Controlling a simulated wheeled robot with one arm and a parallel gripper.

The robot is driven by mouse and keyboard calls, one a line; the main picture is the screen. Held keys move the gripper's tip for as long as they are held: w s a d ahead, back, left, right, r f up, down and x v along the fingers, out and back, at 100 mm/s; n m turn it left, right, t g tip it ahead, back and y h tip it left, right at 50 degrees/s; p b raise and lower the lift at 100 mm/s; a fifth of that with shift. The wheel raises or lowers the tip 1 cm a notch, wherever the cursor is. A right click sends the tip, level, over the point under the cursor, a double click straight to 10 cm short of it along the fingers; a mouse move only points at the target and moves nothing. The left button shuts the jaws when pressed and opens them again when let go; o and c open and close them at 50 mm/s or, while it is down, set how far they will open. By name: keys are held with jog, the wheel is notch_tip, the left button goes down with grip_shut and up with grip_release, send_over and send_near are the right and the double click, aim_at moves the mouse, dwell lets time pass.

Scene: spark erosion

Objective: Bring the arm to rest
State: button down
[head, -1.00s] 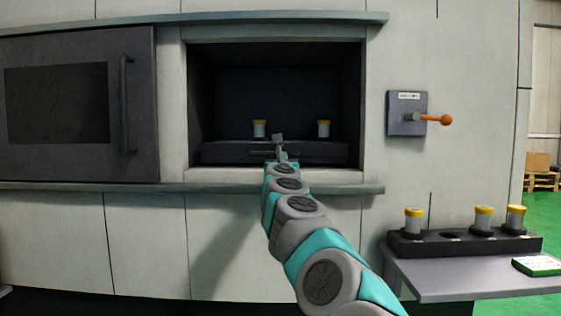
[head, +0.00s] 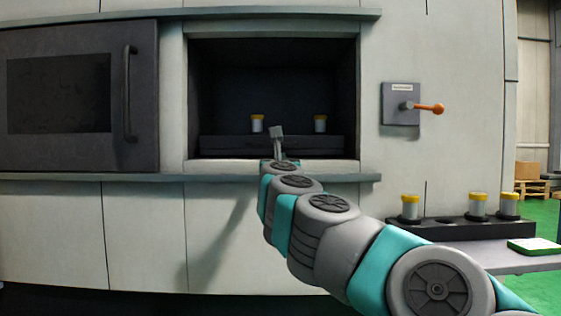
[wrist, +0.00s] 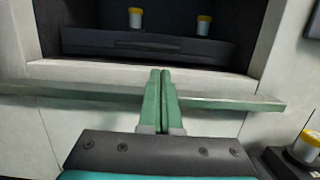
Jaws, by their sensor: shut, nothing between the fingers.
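My arm reaches up from the lower right toward the open machine chamber (head: 275,80) in the head view. My gripper (head: 277,131) stands at the chamber's front opening; its fingers show in the wrist view (wrist: 160,75), pressed together with nothing between them. In the wrist view they lie over the sill below the opening. Inside the chamber, two yellow-capped white containers (head: 257,123) (head: 320,123) stand at a dark holder (head: 300,143). They are apart from my gripper.
A sliding door (head: 80,100) stands left of the opening. A switch box (head: 401,110) with an orange-knobbed lever is on the right wall. A dark rack (head: 450,228) with three yellow-capped containers and a green-edged card (head: 534,246) are on a side shelf (head: 485,255) at the right.

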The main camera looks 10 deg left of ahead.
jog(key=s+a+r+n+g+y, duration=0.2)
jog(key=s+r+n+y, duration=0.2)
jog(key=s+n+y, duration=0.65)
jog(key=s+a+f+n+g+h+p, duration=0.1)
jog(key=s+f+n+g, duration=0.35)
jog(key=n, duration=0.55)
jog(key=s+d+f+n+g+h+p, duration=0.1)
jog(key=s+d+f+n+g+h, duration=0.3)
jog(key=f, duration=0.7)
jog(key=s+d+f+n+g+h, duration=0.2)
jog(key=s+d+f+n, duration=0.3)
jog(key=f, duration=0.5)
jog(key=s+d+f+n+g+h+p, duration=0.1)
jog(key=s+d+f+n+g+h, duration=0.15)
jog(key=s+d+f, duration=0.6)
jog(key=s+d+f+n+g+h, duration=0.1)
jog(key=s+d+f+g+h, duration=0.4)
jog(key=s+d+f, duration=0.9)
jog(key=s+d+g, duration=0.1)
jog(key=d, duration=0.2)
jog(key=shift+s+f+n+h+p, duration=0.25)
jog(key=shift+s+n+h+p, duration=0.05)
jog(key=shift+s+p, duration=0.1)
jog(key=shift+w, duration=0.1)
